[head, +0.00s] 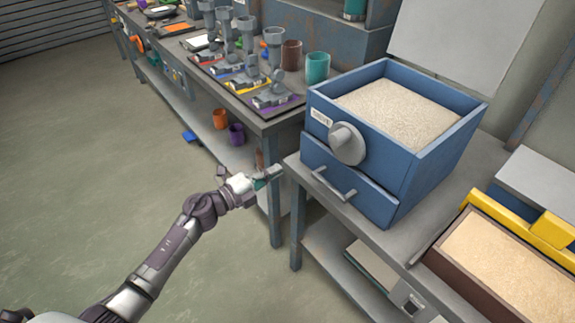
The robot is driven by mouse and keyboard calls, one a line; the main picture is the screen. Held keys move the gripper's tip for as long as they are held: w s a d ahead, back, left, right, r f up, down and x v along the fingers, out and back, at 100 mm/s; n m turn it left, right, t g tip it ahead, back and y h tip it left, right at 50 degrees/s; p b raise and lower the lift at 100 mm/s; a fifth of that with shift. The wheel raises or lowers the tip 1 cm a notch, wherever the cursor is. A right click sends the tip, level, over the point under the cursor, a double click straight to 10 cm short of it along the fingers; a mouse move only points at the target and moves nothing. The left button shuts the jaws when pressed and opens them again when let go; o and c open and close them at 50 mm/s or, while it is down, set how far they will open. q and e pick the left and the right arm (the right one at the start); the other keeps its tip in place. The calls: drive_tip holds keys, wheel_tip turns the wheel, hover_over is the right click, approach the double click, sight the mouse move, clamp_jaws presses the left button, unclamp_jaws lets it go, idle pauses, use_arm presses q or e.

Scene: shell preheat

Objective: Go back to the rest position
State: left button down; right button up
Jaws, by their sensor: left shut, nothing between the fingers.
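My left gripper (272,174) is shut and empty. Its arm comes in from the lower left, and the fingers are beside the near left corner of the bench, in front of the blue sand box. The blue box (437,163) is open at the top and filled with pale sand (398,110). It has a round grey knob (347,143) on its front and a drawer with a grey handle (333,184) below, which looks shut. My right gripper is not in the picture.
A long workbench (281,117) at the back holds several grey stands, cups and coloured mats. Orange (220,118) and purple (236,134) cups stand on its lower shelf. A tray of sand (510,262) with a yellow bar is at the right.

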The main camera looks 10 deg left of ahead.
use_arm(q)
drive_tip(key=s+a+f+n+g+y+p, duration=0.1)
drive_tip(key=s+a+f+n+y, duration=0.2)
drive_tip(key=s+f+n, duration=0.5)
drive_tip(key=s+a+f+n+g+y+p, duration=0.1)
drive_tip(key=s+a+f+n+y, duration=0.2)
drive_tip(key=f, duration=0.9)
drive_tip(key=s+a+f+n+g+y+p, duration=0.1)
drive_tip(key=s+a+f+n+y, duration=0.25)
drive_tip(key=s+f, duration=0.45)
drive_tip(key=s+d+f+n+g+p, duration=0.1)
drive_tip(key=s+f+n+g, duration=0.2)
drive_tip(key=s, duration=0.8)
drive_tip(key=s+d+f+n+g+y, duration=0.1)
drive_tip(key=s+f+n+g, duration=0.1)
drive_tip(key=s+f, duration=0.6)
drive_tip(key=s+d+f+n+g+p, duration=0.1)
drive_tip(key=s+f+n+g, duration=0.2)
drive_tip(key=s, duration=1.2)
wheel_tip(320, 180, down, 3)
drive_tip(key=shift+d+f+n+g+p, duration=0.1)
drive_tip(key=shift+d+n+g+p, duration=0.25)
drive_tip(key=shift+g, duration=0.75)
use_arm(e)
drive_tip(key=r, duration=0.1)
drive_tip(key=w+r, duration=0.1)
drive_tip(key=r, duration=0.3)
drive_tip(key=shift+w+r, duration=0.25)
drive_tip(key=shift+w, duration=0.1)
